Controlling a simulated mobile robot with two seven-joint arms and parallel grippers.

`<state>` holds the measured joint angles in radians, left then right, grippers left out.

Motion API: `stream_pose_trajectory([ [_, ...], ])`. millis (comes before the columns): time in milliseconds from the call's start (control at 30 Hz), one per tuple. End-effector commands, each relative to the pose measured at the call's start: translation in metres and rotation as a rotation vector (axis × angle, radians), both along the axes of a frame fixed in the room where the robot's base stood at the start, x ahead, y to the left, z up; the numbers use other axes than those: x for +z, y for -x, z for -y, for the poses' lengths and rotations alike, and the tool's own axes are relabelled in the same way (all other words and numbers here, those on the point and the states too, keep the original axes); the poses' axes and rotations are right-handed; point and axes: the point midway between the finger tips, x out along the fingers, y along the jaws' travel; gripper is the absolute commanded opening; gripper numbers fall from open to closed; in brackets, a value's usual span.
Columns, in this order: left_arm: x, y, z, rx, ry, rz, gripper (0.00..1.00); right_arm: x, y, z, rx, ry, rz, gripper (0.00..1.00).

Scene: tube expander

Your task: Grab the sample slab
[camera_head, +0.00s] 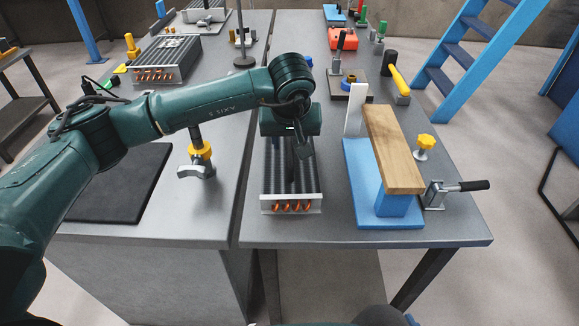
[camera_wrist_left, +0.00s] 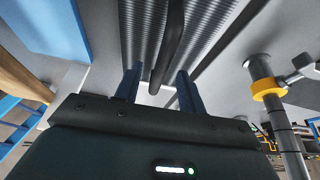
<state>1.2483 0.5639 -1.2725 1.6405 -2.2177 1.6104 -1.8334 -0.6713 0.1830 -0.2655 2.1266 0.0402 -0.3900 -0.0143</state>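I take the sample slab (camera_head: 291,197) to be the grey finned block with copper tube ends, lying on the workbench in the head view. Its fins also show in the left wrist view (camera_wrist_left: 205,30). A dark bar (camera_wrist_left: 168,40) runs along its middle. My left gripper (camera_head: 303,150) is above the slab's middle, pointing down. In the left wrist view its two fingers (camera_wrist_left: 158,76) are apart, with the dark bar showing between them. I cannot tell whether they touch it. My arm and gripper hide part of the slab. My right gripper is not in view.
A blue fixture (camera_head: 363,195) with a wooden block (camera_head: 393,150) stands close right of the slab. A yellow-collared clamp (camera_head: 201,160) and a black mat (camera_head: 118,185) lie left. A second finned block (camera_head: 165,60) is at the back left. Tools stand at the back right.

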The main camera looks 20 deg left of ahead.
Motion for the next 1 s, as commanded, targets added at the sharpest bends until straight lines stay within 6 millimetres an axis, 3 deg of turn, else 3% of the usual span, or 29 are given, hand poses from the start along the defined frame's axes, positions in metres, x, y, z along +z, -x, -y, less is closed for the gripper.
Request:
stream_pose_trajectory([
  [933, -0.0040, 0.0000, 0.0001, 0.001, 0.001, 0.000, 0.40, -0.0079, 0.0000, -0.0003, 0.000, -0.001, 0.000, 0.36],
  [1000, -0.0042, 0.0001, 0.0001, 0.001, 0.001, 0.000, 0.36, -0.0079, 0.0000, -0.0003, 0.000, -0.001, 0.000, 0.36],
])
